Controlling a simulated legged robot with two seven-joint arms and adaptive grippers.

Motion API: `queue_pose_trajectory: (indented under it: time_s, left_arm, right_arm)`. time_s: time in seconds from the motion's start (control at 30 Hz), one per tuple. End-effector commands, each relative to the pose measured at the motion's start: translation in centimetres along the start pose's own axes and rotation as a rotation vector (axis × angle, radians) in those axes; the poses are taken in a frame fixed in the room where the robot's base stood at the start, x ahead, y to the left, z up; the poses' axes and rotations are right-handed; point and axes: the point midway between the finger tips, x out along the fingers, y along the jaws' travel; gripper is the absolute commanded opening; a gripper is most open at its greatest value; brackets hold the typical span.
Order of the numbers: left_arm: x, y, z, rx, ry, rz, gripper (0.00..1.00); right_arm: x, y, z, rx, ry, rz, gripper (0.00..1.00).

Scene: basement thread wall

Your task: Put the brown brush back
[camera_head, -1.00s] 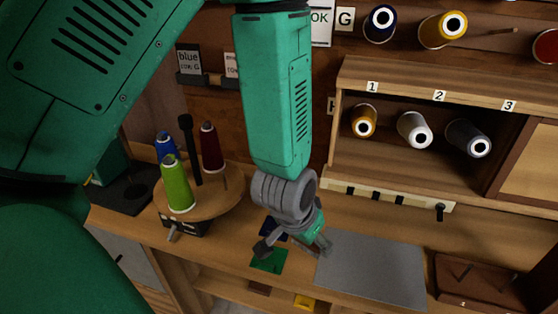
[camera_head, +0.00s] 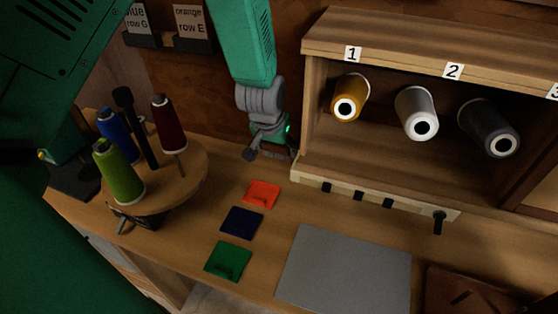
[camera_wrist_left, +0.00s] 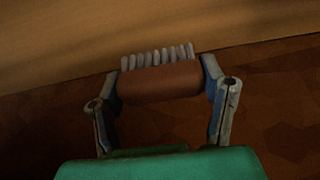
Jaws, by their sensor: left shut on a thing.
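In the left wrist view, the brown brush (camera_wrist_left: 160,82) lies crosswise between my fingers, with a row of pale bristles along its upper side. My left gripper (camera_wrist_left: 163,86) is shut on it, a finger at each end. In the head view, my left gripper (camera_head: 270,153) is at the back of the bench, close to the left end of the wooden cubby (camera_head: 310,100). The brush cannot be made out in the head view. My right gripper is not in view.
Orange (camera_head: 262,194), dark blue (camera_head: 242,222) and green (camera_head: 228,261) squares lie on the bench in front of the gripper. A grey mat (camera_head: 345,268) is to their right. A round stand (camera_head: 190,172) with thread cones is at left. The cubby holds several spools.

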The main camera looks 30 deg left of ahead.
Motion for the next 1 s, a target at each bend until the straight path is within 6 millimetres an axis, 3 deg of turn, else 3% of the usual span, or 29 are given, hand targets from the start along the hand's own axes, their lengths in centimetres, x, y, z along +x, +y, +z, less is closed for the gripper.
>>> queue_pose_trajectory:
  time_s: [0.37,0.43,0.47,0.7,0.73,0.77,0.8,1.0]
  left_arm:
    - [3.9,0.0,1.6,-0.001,-0.001,0.001,0.28]
    - [4.0,0.1,1.6,-0.001,0.001,0.001,0.29]
    - [4.0,0.1,1.6,0.000,0.001,0.000,0.23]
    - [4.2,0.1,1.7,-0.001,0.000,0.000,0.23]
    - [4.2,0.0,1.7,-0.001,0.000,0.001,0.72]
    - [4.2,0.0,1.7,-0.001,0.000,0.001,0.82]
    - [4.1,0.0,1.7,-0.001,0.000,0.001,0.87]
    - [4.1,0.0,1.7,-0.001,0.001,0.001,0.87]
  right_arm:
    - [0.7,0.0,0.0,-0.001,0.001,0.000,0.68]
    - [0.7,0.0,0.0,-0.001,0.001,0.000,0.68]
    - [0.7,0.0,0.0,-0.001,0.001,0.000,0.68]
    - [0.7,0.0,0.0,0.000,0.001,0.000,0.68]
    - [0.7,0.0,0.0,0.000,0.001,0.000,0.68]
    - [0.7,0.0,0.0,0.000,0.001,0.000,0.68]
    - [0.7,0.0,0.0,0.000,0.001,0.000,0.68]
    - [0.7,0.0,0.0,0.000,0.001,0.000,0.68]
